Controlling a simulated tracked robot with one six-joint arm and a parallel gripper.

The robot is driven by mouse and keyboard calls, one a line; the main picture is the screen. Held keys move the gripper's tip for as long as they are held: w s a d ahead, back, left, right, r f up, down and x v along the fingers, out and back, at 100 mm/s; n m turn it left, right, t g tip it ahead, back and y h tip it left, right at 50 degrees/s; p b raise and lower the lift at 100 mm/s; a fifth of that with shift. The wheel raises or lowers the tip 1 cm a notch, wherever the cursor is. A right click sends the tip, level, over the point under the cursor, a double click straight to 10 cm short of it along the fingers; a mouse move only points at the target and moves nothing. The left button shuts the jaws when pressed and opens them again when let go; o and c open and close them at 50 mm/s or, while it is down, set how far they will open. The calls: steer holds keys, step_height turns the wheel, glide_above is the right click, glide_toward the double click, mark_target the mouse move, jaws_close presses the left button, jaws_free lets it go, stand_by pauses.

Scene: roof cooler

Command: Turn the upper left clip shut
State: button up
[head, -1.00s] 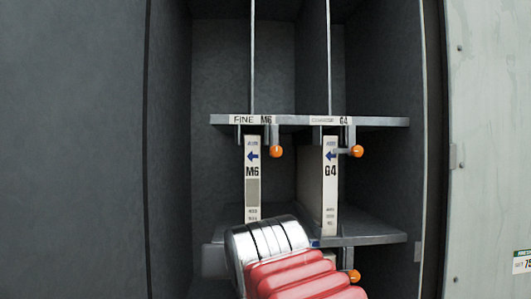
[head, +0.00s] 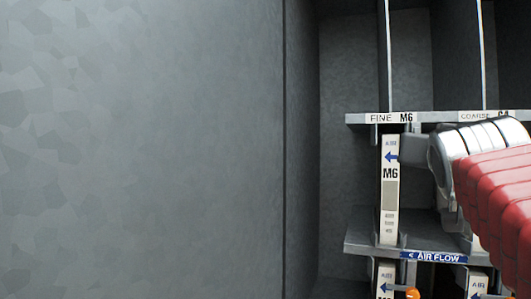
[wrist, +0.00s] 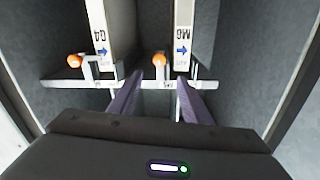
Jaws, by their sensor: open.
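The upper left clip (wrist: 159,60), with an orange knob, hangs from the shelf beside the M6 filter (head: 390,190). The wrist view is upside down, so the M6 filter (wrist: 184,35) stands to the clip's right there. My gripper (wrist: 160,77) is open, with its two purple fingers spread to either side of the clip's stem. The knob shows between and just beyond the fingertips; I cannot tell whether they touch it. The clip hangs apart from the filter face, not across it. In the head view my arm hides this clip.
The G4 filter (wrist: 102,35) and its orange-knobbed clip (wrist: 75,60) are to the left in the wrist view. A lower shelf edge (head: 432,257) reads AIR FLOW, with another orange knob (head: 412,293) below. A grey wall panel (head: 150,150) fills the head view's left.

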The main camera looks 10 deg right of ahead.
steer(key=x, duration=1.3)
steer(key=c, duration=1)
